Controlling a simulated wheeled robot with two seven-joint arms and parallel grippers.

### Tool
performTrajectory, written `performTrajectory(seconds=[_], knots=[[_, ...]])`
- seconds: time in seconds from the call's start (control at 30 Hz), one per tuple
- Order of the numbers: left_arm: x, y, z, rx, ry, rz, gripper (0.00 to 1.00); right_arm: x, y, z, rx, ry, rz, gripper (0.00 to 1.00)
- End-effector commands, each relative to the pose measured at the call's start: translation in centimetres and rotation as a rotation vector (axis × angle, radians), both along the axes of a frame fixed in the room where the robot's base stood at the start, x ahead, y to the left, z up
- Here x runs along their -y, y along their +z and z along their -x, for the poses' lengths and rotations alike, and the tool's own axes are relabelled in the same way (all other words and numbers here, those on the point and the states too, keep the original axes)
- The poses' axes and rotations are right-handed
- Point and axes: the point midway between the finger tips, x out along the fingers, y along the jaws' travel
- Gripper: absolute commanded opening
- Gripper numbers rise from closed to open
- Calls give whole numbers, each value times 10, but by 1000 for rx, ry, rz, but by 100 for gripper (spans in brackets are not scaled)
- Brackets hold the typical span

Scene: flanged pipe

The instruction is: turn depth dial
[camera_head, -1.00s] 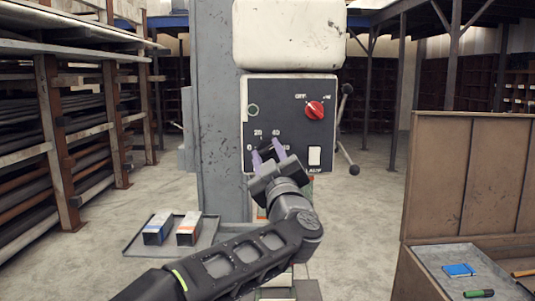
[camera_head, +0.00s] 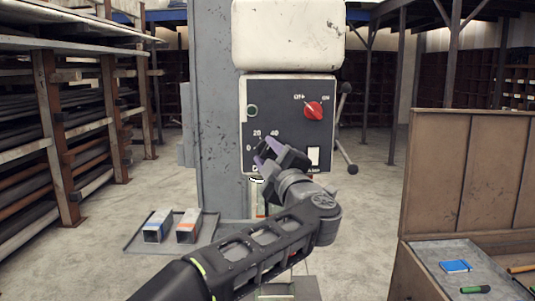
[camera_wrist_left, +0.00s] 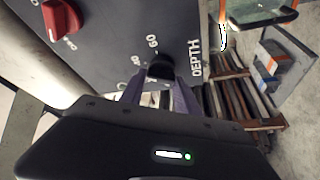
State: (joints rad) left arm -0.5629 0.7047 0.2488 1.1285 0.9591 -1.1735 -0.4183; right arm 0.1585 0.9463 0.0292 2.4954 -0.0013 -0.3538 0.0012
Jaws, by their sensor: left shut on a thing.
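The depth dial is a small black knob (camera_wrist_left: 160,72) in the wrist view, low on the dark machine panel (camera_head: 285,130). The numbers 40 and 60 and the word DEPTH show beside it there. My left gripper (camera_head: 265,150) is shut on the dial, with a purple-grey finger on either side of it (camera_wrist_left: 158,92). In the head view the fingers are tilted and mostly hide the dial; 0, 20 and 40 show above and left of it. The dial's pointer cannot be made out. My right gripper is not in view.
A red rotary switch (camera_head: 313,110) is above right on the panel, a white lamp switch (camera_head: 313,156) close right of my gripper. A lever (camera_head: 347,150) stands beside the machine. A tray (camera_head: 208,238) with two square tubes is lower left, an open wooden chest (camera_head: 465,175) right.

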Motion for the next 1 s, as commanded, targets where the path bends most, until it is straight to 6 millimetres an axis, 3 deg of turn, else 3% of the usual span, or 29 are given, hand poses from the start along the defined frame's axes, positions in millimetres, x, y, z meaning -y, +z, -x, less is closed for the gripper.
performTrajectory(seconds=[0.17, 0.2, 0.47, 0.77, 1.0], knots=[[0, -1, 0, -1, -1, -1, 0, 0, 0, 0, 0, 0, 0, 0], [0, -1, 0, -1, -1, -1, 39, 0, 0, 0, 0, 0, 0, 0], [0, 0, 0, -1, 0, -2, 60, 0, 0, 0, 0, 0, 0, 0], [1, -1, 2, 0, -1, -1, 60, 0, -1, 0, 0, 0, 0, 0], [10, -9, 26, 1, -3, -3, 60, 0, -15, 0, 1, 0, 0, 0]])
